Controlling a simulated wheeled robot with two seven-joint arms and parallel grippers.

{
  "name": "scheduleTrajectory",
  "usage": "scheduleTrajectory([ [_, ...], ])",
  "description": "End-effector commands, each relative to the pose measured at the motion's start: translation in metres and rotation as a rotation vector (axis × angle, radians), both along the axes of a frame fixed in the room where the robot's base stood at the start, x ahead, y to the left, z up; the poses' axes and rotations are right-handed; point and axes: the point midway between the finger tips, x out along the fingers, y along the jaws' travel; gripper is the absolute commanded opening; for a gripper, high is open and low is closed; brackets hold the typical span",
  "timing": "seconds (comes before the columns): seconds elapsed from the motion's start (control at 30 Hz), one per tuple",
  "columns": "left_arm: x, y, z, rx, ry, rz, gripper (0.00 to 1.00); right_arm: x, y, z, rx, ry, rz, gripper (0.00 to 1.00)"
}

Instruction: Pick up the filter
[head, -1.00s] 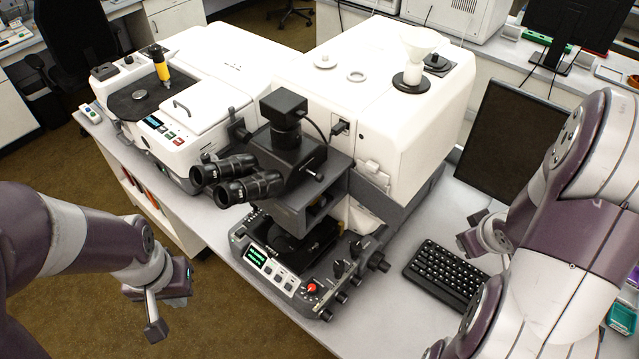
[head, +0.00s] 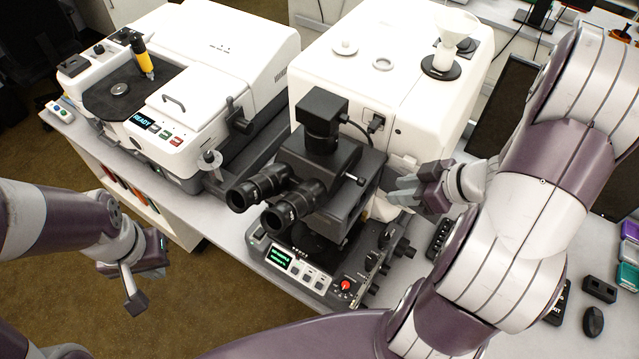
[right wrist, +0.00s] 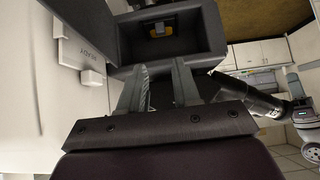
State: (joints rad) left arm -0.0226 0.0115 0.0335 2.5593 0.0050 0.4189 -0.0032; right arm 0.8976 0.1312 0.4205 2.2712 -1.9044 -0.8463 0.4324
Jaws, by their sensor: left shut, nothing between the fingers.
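A small piece with a yellow front (right wrist: 160,30) sits inside the open dark compartment (right wrist: 205,30) of the microscope in the right wrist view; it may be the filter, but I cannot tell for sure. In the head view the compartment's inside is hidden. My right gripper (head: 398,192) is at the right side of the black microscope head (head: 325,170). In the right wrist view its two fingers (right wrist: 162,70) are apart and empty, just before the compartment mouth. My left gripper (head: 136,299) is shut and empty, over the floor left of the bench.
The black eyepieces (head: 262,200) stick out to the front left of the microscope. The white instrument body (head: 345,85) stands close behind my right gripper. A control panel (head: 300,268) lies below. A mouse (head: 593,321) lies at the right.

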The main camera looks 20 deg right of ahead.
Motion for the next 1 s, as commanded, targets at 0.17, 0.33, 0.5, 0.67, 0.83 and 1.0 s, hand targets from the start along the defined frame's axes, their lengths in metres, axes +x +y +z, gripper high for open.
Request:
scheduleTrajectory([
  [0.17, 0.0, 0.0, -0.005, 0.0, 0.0, 0.0, 0.0, 0.014, 0.014, -0.023, 0.004, 0.005, 0.003, 0.32],
  [0.33, 0.0, 0.0, -0.008, 0.0, 0.0, 0.0, 0.0, 0.033, 0.03, -0.048, 0.002, 0.003, 0.001, 0.32],
  [0.5, 0.0, 0.0, -0.007, 0.0, 0.0, 0.0, 0.0, 0.042, 0.039, -0.063, 0.001, 0.003, 0.001, 0.32],
  [0.67, 0.0, 0.0, -0.004, 0.0, 0.0, 0.0, 0.0, 0.054, 0.052, -0.087, 0.0, 0.003, 0.002, 0.32],
  [0.83, 0.0, 0.0, -0.004, 0.0, 0.0, 0.0, 0.0, 0.061, 0.057, -0.096, -0.002, 0.001, -0.001, 0.32],
  [1.0, 0.0, 0.0, -0.004, 0.0, 0.0, 0.0, 0.0, 0.061, 0.057, -0.096, -0.003, 0.0, -0.002, 0.25],
])
